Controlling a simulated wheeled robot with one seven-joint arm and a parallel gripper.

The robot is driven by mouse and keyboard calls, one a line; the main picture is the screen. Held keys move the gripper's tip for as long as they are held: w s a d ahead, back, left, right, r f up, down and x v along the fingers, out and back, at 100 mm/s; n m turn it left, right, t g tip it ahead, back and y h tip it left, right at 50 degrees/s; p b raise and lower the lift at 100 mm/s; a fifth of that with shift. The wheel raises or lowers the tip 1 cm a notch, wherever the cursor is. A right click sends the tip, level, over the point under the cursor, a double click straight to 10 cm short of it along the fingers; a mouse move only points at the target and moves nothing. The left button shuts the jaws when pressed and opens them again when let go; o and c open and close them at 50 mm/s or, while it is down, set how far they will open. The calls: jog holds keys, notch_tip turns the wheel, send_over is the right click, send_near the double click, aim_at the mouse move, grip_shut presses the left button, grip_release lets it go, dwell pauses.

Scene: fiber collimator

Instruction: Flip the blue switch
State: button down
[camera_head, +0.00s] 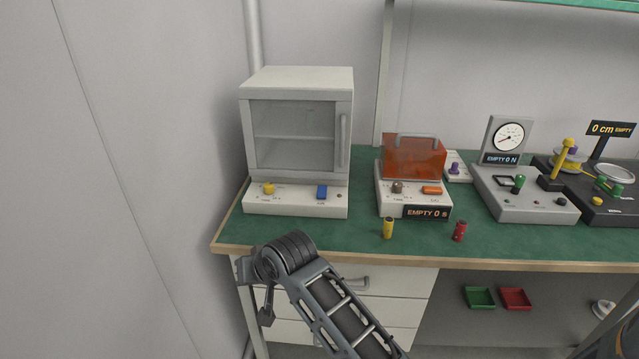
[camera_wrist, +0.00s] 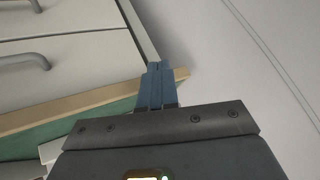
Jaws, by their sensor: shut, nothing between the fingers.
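The blue switch (camera_head: 322,192) is on the front panel of the white cabinet device (camera_head: 296,202) at the left end of the bench. A yellow knob sits to its left on the same panel. My gripper (camera_head: 266,318) hangs in front of the bench's left front corner, below the bench top and apart from the switch. In the wrist view my gripper's blue-grey fingers (camera_wrist: 157,72) are together and empty, over the bench edge. The switch cannot be made out in the wrist view.
The bench edge (camera_head: 420,258) and drawers (camera_wrist: 60,60) are close to my gripper. An orange-covered device (camera_head: 414,158) stands right of the cabinet. A yellow cylinder (camera_head: 388,228) and a red cylinder (camera_head: 460,231) stand near the front edge. The left wall is close.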

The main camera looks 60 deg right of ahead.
jog(key=w+d+r+m+g+h, duration=0.1)
jog(key=w+d+r, duration=0.1)
jog(key=d+r, duration=0.35)
jog(key=w+d+r+m+g, duration=0.1)
jog(key=d+r+g, duration=0.1)
jog(key=d, duration=0.7)
jog(key=s+d+r+m+g, duration=0.1)
jog(key=s+d+r, duration=0.1)
jog(key=d+r, duration=0.4)
jog(key=s+d+r+m+g, duration=0.1)
jog(key=s+d+r+g, duration=0.1)
jog(key=d+r, duration=0.4)
jog(key=shift+s+d+m+h+b, duration=0.25)
jog(key=shift+d+m+h+b, duration=0.15)
jog(key=shift+d, duration=0.45)
jog(key=shift+f, duration=0.15)
send_near(320, 186)
jog(key=x, duration=0.5)
jog(key=shift+w+p, duration=0.1)
jog(key=shift+p, duration=0.25)
jog(key=shift+x, duration=0.85)
jog(key=shift+a, duration=0.1)
